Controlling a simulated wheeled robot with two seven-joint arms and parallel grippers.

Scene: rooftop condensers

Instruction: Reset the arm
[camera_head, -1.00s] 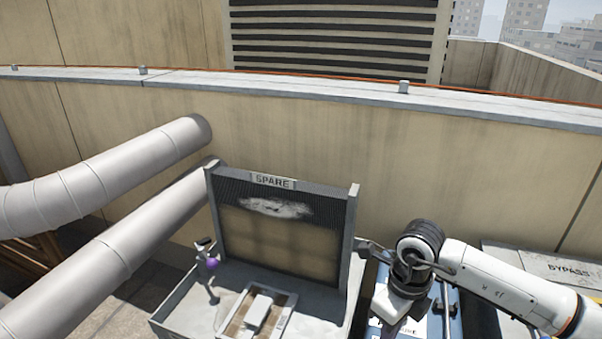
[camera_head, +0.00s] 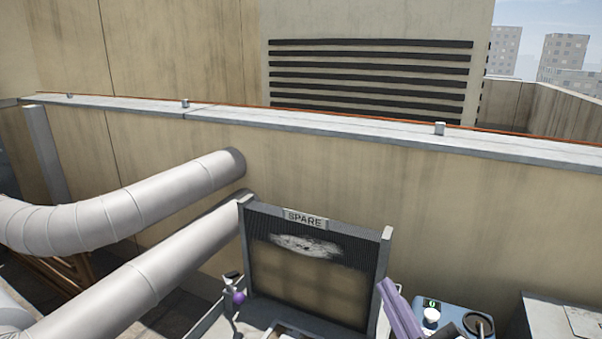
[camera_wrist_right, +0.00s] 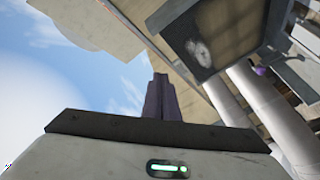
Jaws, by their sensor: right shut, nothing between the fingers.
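My right gripper (camera_head: 386,286) shows in the head view as purple fingers rising at the lower middle right, in front of the right side of the framed SPARE panel (camera_head: 305,275). In the right wrist view the fingers (camera_wrist_right: 160,82) are together, with nothing between them, and sky and wall lie beyond. The rest of my right arm is below the head view. My left gripper is in neither view.
A grey tray (camera_head: 207,325) with a small purple-knobbed item (camera_head: 238,298) stands at the panel's foot. A blue unit (camera_head: 455,316) with a white knob is right of the fingers. Two thick pipes (camera_head: 150,191) run to the wall on the left.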

